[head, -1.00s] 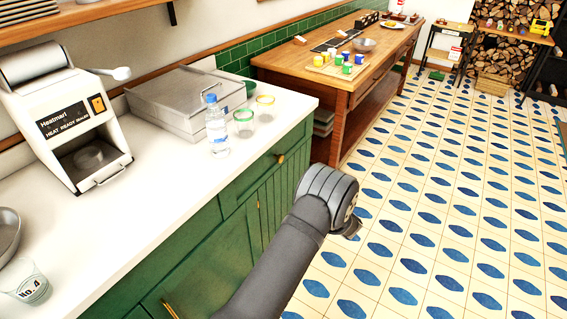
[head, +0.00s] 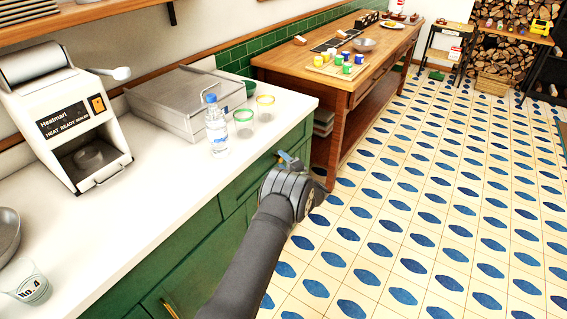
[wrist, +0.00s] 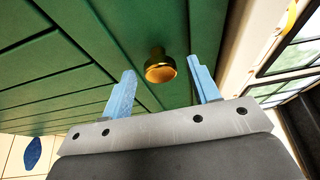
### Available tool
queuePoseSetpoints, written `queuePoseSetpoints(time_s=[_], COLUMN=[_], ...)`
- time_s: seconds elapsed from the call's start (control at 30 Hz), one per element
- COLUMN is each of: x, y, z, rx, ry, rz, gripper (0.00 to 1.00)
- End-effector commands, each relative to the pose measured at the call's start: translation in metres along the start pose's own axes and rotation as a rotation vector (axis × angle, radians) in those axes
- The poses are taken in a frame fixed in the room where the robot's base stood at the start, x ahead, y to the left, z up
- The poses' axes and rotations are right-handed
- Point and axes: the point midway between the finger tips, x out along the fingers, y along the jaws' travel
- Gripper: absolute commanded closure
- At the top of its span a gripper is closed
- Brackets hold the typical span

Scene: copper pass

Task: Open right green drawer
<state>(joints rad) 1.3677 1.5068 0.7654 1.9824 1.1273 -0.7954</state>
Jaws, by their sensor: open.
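The right green drawer (head: 262,168) is set under the white counter at its right end and looks closed. Its round brass knob (wrist: 160,68) shows in the wrist view just beyond my fingertips, between the two blue fingers. My gripper (wrist: 163,88) is open, and the fingers do not appear to touch the knob. In the head view my gripper (head: 287,160) is in front of the drawer at the counter's right end, and it largely hides the knob there.
The white counter (head: 130,215) holds a water bottle (head: 216,125), two glasses and a metal case (head: 185,100) above the drawer. A wooden table (head: 345,95) stands behind. The tiled floor (head: 430,200) to the right is clear.

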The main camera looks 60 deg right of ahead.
Motion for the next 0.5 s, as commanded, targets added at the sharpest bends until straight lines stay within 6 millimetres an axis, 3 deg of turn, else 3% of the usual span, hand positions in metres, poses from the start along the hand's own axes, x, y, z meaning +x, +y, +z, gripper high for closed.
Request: queuePoseSetpoints(time_s=[0.2, 0.5], x=[0.0003, 0.0001], y=[-0.0003, -0.0003], z=[-0.0002, -0.0002], rx=[0.000, 0.000], ry=[0.000, 0.000], rz=[0.000, 0.000], gripper=[0.44, 1.00])
